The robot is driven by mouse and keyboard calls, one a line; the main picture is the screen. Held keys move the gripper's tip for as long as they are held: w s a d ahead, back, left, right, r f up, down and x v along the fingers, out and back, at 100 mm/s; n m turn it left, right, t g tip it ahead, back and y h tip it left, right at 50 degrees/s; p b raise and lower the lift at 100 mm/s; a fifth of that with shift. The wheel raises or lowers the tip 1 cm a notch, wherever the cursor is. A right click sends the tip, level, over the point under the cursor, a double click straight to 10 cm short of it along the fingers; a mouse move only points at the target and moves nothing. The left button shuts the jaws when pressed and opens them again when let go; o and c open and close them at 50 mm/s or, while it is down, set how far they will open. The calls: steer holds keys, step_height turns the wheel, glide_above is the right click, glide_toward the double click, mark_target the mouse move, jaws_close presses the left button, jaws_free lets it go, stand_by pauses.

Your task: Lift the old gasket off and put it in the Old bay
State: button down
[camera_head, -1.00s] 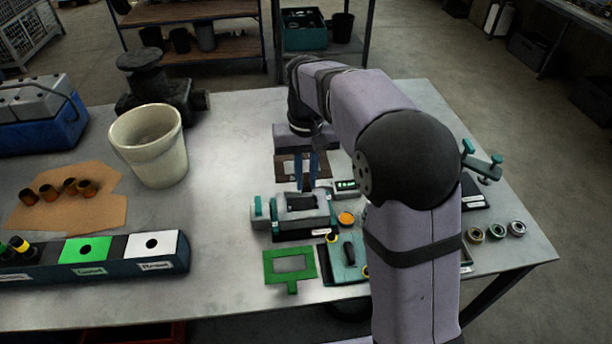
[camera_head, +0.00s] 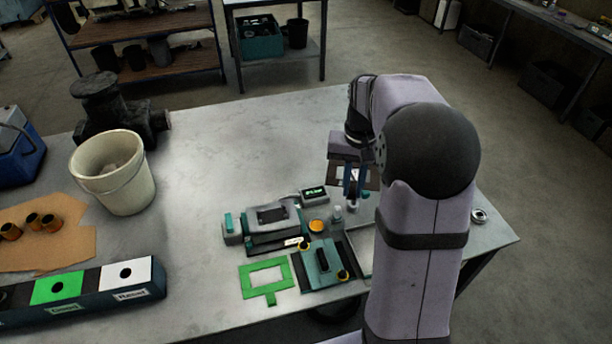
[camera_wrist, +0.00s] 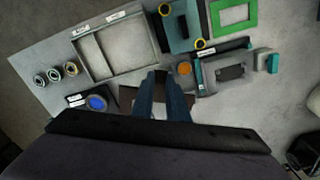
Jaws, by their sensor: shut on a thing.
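My gripper (camera_head: 352,192) is shut on a dark brown flat gasket (camera_head: 335,172) and holds it above the right part of the bench. In the wrist view, my blue fingers (camera_wrist: 167,82) cover much of the gasket (camera_wrist: 127,94), and its brown edges show on both sides. A grey tray (camera_wrist: 128,48) with a wide and a narrow compartment lies beyond the fingertips; both look empty. It carries small white labels that are too small to read. In the head view, my arm hides most of this tray (camera_head: 359,243).
A grey and teal fixture (camera_head: 272,228) stands left of the gripper, near a small display (camera_head: 314,195) and an orange disc (camera_head: 318,226). A green frame (camera_head: 245,276) lies in front, beside a teal plate (camera_head: 322,264). A blue-topped round part (camera_wrist: 97,102) and several rings (camera_wrist: 55,74) sit near the tray.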

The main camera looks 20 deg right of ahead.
steer(key=s+d+f+m+p, duration=0.1)
steer(key=s+d+f, duration=0.25)
steer(key=s, duration=0.25)
steer(key=s+d+f+m+p, duration=0.1)
steer(key=s+d+f+m, duration=0.1)
steer(key=s+d+f, duration=0.3)
steer(key=f+n, duration=0.1)
steer(key=n, duration=0.1)
steer(key=f+n, duration=0.1)
steer(key=n, duration=0.2)
steer(key=f+n, duration=0.1)
steer(key=n, duration=0.2)
steer(key=shift+w+d+f, duration=0.25)
steer(key=shift+w+f, duration=0.05)
steer(key=shift+f+b, duration=2.75)
steer(key=shift+f, duration=0.3)
steer(key=c, duration=1.7)
jaws_free()
